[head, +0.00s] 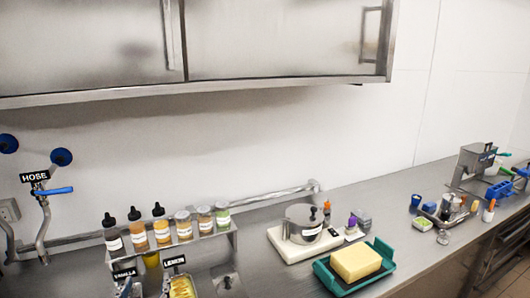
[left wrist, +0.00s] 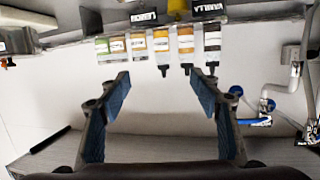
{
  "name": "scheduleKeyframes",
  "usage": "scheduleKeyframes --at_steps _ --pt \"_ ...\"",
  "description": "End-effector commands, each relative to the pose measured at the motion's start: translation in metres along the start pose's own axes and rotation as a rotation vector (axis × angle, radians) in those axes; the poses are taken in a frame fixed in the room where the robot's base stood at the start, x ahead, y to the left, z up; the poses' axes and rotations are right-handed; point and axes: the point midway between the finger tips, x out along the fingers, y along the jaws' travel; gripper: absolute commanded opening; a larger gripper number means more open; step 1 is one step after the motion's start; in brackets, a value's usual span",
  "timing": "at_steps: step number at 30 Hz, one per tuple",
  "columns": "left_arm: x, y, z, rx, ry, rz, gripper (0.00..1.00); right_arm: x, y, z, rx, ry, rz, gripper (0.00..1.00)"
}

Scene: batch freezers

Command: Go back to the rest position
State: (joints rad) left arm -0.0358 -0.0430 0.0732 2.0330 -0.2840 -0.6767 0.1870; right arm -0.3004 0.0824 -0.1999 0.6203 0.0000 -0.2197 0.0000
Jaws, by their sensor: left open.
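My left gripper shows in the left wrist view (left wrist: 160,78), with two blue-padded fingers spread wide and nothing between them. That view is upside down. The bottle rack (head: 212,234) lies beyond the fingertips, apart from them, and holds dark-capped squeeze bottles such as the orange one (head: 161,225) and lidded jars (head: 205,219). In the head view only a small blue and dark piece, perhaps a fingertip, shows at the bottom edge by the vanilla label (head: 125,273). My right gripper is in neither view.
A hose tap (head: 42,215) stands at the left. A steel pot (head: 304,222) on a white base, a yellow block (head: 356,262) in a green tray (head: 323,273), and small tools are on the counter to the right. A steel cabinet (head: 280,40) hangs above.

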Motion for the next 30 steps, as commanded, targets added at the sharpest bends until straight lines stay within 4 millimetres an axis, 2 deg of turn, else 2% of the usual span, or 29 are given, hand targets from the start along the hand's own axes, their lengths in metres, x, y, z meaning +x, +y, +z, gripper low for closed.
scheduleKeyframes --at_steps 8,11,15,21,28,30 --pt "-0.053 0.006 0.083 0.064 -0.261 0.049 0.58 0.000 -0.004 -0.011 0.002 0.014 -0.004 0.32" --pt "-0.087 0.010 0.121 0.099 -0.393 0.083 0.58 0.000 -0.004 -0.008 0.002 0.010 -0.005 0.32" --pt "-0.147 0.016 0.172 0.155 -0.593 0.146 0.58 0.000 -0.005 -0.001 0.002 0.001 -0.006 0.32" --pt "-0.221 0.020 0.216 0.222 -0.807 0.228 0.58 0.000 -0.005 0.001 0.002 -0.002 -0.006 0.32" --pt "-0.295 0.020 0.245 0.286 -0.999 0.313 0.58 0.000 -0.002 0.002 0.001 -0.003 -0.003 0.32" --pt "-0.286 0.022 0.266 0.289 -1.010 0.313 0.58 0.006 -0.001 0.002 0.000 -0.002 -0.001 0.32"
